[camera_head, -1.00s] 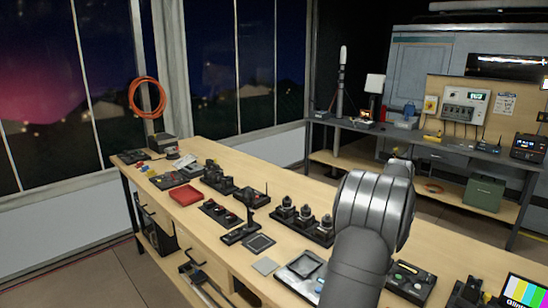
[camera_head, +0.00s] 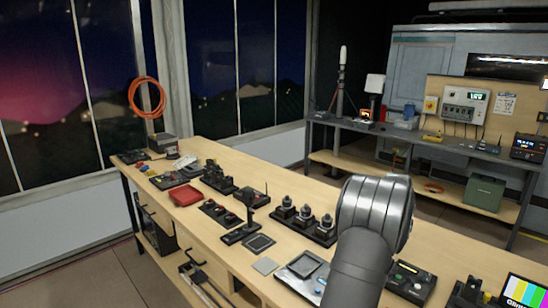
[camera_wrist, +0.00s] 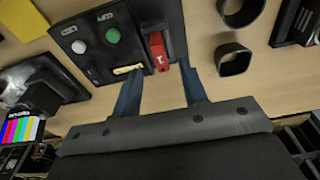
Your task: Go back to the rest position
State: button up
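My arm stands over the right part of the wooden workbench (camera_head: 225,262) in the head view, its silver joint raised above the bench. The gripper is hidden behind my arm there. In the wrist view my gripper (camera_wrist: 160,72) has its two blue-grey fingers spread apart with a clear gap between them. Nothing is held between the fingers. Beyond the fingertips lies a dark control panel (camera_wrist: 88,62) with a white button, a green button and a red lever (camera_wrist: 158,50). I cannot tell the exact height of the fingers above it.
A red tray (camera_head: 186,195), a row of dark knobbed devices (camera_head: 305,220) and a black joystick unit (camera_head: 240,234) stand left of my arm. A color-bar monitor (camera_head: 524,291) is at the lower right.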

jog(key=f, duration=0.5)
jog(key=shift+w+d+f, duration=0.2)
jog(key=shift+d+f, duration=0.05)
notch_tip(320, 180, up, 8)
jog(key=shift+r, duration=0.15)
jog(key=o, duration=1.3)
jog(key=shift+c, duration=0.2)
jog(key=shift+o, duration=0.4)
jog(key=shift+s+a+r+n, duration=0.15)
jog(key=shift+a+r+n, duration=0.05)
jog(key=shift+n, duration=0.2)
jog(key=s+a+r+n+h, duration=0.3)
jog(key=s+a+r+n, duration=0.35)
jog(key=n, duration=1.05)
jog(key=s+d+x, duration=0.1)
jog(key=x, duration=0.9)
jog(key=shift+s+d+r, duration=0.25)
jog(key=shift+s+d, duration=0.05)
jog(key=shift+s, duration=0.05)
